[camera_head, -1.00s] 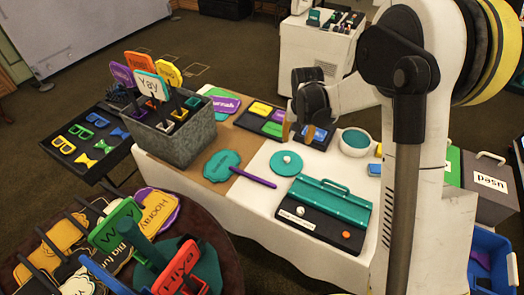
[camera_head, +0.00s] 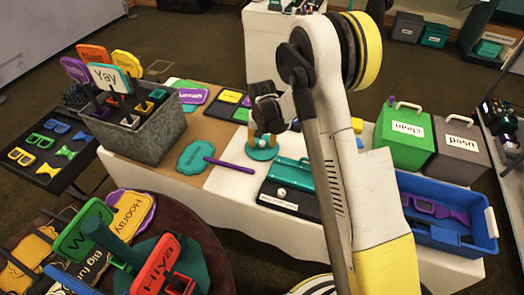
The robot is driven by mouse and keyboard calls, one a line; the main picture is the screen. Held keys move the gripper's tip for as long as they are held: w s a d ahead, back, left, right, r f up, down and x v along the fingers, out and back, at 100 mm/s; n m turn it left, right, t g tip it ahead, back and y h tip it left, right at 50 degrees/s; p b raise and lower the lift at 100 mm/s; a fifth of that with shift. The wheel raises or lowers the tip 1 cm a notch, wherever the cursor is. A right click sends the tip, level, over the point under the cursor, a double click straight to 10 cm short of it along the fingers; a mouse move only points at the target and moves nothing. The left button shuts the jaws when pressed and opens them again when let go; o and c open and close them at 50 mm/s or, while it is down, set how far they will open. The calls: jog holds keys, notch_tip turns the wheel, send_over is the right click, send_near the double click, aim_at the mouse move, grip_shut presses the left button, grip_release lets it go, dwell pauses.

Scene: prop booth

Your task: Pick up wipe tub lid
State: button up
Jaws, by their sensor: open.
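The wipe tub lid (camera_head: 263,153) is a round teal disc lying on the white cloth part of the table, left of the teal-and-black case. Its white knob shows only in part, behind my fingers. My gripper (camera_head: 262,138) is open over the lid, pointing down, with its tan fingertips around or just above the knob. I cannot tell whether they touch it. The white wipe tub is hidden behind my arm.
The teal-and-black case (camera_head: 289,190) stands close to the right of the lid. A teal paddle sign with a purple handle (camera_head: 230,165) lies close on the left. A grey prop box (camera_head: 140,140), green bin (camera_head: 405,138), grey bin (camera_head: 460,155) and blue crate (camera_head: 440,248) stand around.

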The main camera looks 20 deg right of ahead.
jog(key=shift+f, duration=0.45)
jog(key=shift+r, duration=0.15)
grip_shut()
